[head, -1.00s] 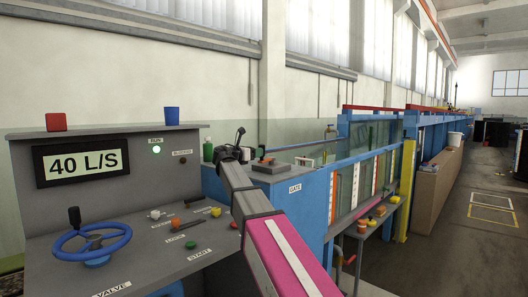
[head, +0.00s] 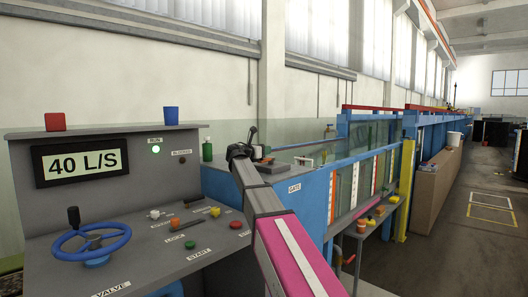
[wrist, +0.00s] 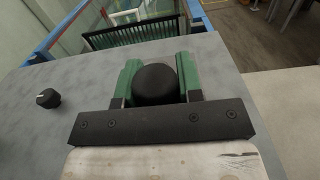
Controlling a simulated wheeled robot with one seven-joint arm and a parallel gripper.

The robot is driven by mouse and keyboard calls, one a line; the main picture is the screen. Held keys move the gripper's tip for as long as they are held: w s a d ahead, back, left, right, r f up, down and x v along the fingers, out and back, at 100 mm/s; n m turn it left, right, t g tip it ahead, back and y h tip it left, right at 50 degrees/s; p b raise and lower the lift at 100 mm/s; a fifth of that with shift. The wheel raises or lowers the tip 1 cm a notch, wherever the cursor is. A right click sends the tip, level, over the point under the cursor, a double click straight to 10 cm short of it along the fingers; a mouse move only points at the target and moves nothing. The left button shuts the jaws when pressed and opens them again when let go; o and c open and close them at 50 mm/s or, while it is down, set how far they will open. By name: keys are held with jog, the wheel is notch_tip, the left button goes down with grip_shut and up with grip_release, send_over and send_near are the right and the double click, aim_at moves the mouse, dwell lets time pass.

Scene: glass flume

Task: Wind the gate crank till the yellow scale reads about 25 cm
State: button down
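The gate box (head: 300,207), grey on top and blue in front with a GATE label, stands right of the console. My gripper (wrist: 157,82) has green fingers on both sides of a round black knob, the crank handle (wrist: 156,88), and appears shut on it. In the head view my gripper (head: 250,143) is small above the box top, and the arm partly hides the crank. The crank's shaft is hidden in the wrist view. I cannot make out the yellow scale or its reading in either view.
The console display (head: 82,163) reads 40 L/S. A blue valve wheel (head: 92,245) and several small levers are on the console. A green bottle (head: 207,149) stands behind. A small black knob (wrist: 48,98) is on the box top. Glass flume walls (head: 350,185) run away to the right.

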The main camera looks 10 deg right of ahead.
jog(key=shift+w+a+m+g+h, duration=0.35)
jog(key=shift+m+g+h, duration=0.2)
jog(key=shift+g, duration=0.25)
jog(key=shift+w+a+m+g+h, duration=0.1)
jog(key=shift+m+g+h, duration=0.15)
jog(key=shift+m+g, duration=0.3)
jog(key=c, duration=0.8)
grip_release()
jog(key=v, duration=1)
jog(key=shift+s+a, duration=0.2)
jog(key=shift+a, duration=0.15)
